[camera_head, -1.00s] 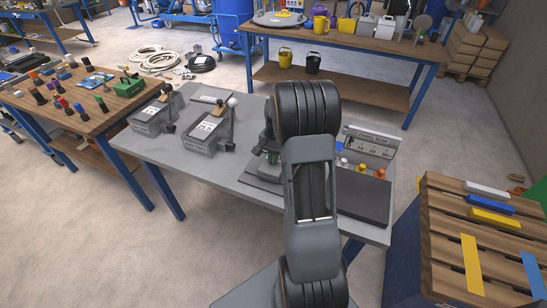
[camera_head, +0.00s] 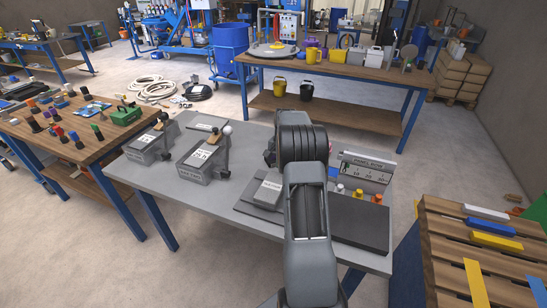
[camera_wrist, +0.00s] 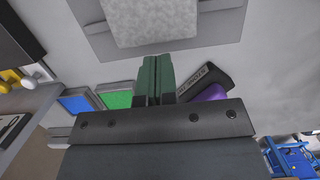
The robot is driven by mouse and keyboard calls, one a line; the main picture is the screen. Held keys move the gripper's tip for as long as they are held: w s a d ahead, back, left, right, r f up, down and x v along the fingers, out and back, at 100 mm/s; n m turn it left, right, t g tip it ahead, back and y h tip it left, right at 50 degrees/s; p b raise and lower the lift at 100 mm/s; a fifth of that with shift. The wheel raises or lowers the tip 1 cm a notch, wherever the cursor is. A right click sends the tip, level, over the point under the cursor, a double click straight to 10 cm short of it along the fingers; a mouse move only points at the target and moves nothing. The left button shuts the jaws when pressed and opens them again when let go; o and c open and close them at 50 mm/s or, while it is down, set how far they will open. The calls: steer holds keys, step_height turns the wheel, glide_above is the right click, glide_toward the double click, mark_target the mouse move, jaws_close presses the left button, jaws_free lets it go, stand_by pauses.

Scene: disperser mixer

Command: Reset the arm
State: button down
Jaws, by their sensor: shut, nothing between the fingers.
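My arm rises in the middle of the head view, in front of the grey workbench (camera_head: 240,215). My gripper is mostly hidden behind my own arm there. In the wrist view my gripper (camera_wrist: 154,78) shows two dark green fingers pressed together, with nothing between them. A grey pad with a pale block on it (camera_wrist: 150,20) is ahead of the fingertips, apart from them.
Two grey labelled boxes with levers (camera_head: 203,158) stand on the bench's left side. A small labelled block (camera_head: 268,188), a dark plate (camera_head: 360,225) and a panel sign (camera_head: 365,170) are near my arm. A wooden pallet (camera_head: 440,250) stands at right.

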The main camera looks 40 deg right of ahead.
steer(key=shift+w+d, duration=0.1)
steer(key=shift+d, duration=0.1)
steer(key=s+a+r+n+t+h, duration=0.1)
steer(key=s+a+r+n, duration=0.2)
steer(key=a+r, duration=0.45)
steer(key=s+a+r+n+t, duration=0.1)
steer(key=s+a+r+n, duration=0.3)
steer(key=a, duration=0.6)
steer(key=s+a+r+n+t+p, duration=0.1)
steer(key=s+a+n, duration=0.3)
steer(key=s+a, duration=0.7)
steer(key=s+t, duration=0.1)
steer(key=s, duration=0.2)
steer(key=shift+r+t+h, duration=0.3)
